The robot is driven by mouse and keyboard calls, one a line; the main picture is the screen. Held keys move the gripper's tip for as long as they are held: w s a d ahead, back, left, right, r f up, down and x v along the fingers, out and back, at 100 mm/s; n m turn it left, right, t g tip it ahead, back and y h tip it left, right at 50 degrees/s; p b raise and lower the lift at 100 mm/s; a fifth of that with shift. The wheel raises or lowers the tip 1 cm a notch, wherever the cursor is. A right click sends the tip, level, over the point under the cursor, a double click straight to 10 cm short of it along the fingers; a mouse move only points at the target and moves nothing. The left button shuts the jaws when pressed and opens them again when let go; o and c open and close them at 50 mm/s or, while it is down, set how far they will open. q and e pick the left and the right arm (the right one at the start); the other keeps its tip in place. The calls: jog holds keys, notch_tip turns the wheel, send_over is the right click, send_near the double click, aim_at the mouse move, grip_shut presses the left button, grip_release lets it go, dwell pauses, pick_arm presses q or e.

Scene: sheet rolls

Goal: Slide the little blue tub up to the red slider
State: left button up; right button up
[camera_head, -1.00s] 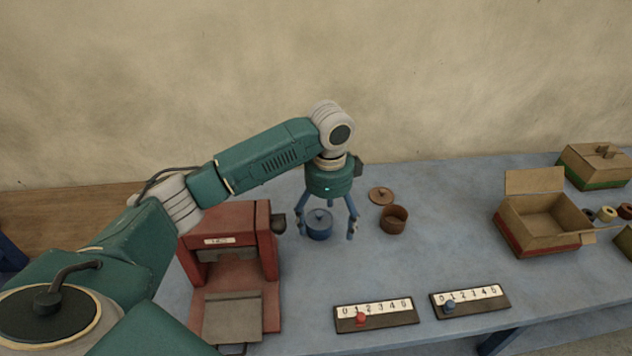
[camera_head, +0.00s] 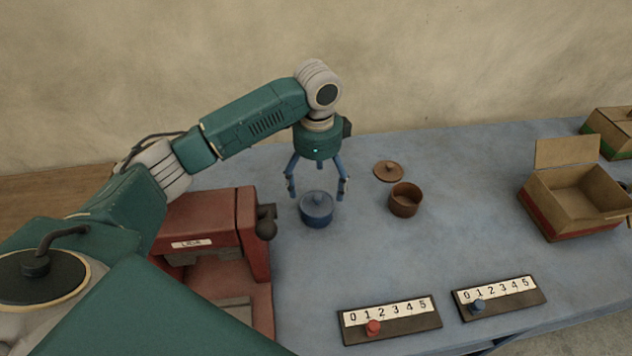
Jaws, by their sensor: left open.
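The little blue tub (camera_head: 316,212), with its lid and knob on, stands upright on the blue table right of the red machine. My left gripper (camera_head: 318,194) is open above it, pointing down, with its fingers spread at either side of the lid. I cannot tell whether the fingers touch the tub. The red slider (camera_head: 373,327) sits on a dark numbered scale (camera_head: 423,323) near the table's front, near the 1 mark. My right gripper is not in view.
An open brown tub (camera_head: 405,200) and its lid (camera_head: 389,171) lie right of the blue tub. A second scale has a blue slider (camera_head: 477,306). The red machine (camera_head: 250,235) stands at left, an open carton (camera_head: 566,218) at right. The table between tub and scales is clear.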

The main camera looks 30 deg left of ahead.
aim_at(317, 205)
pick_arm(q)
jog(key=shift+w+a+f, duration=0.1)
jog(key=shift+w, duration=0.05)
jog(key=shift+s, duration=0.2)
notch_tip(317, 205, down, 9)
jog(key=shift+w+f+p, duration=0.1)
jog(key=shift+w+p, duration=0.05)
jog(key=shift+p, duration=0.65)
jog(key=shift+f, duration=0.7)
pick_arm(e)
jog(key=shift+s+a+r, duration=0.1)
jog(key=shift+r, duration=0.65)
pick_arm(q)
jog(key=c, duration=1.1)
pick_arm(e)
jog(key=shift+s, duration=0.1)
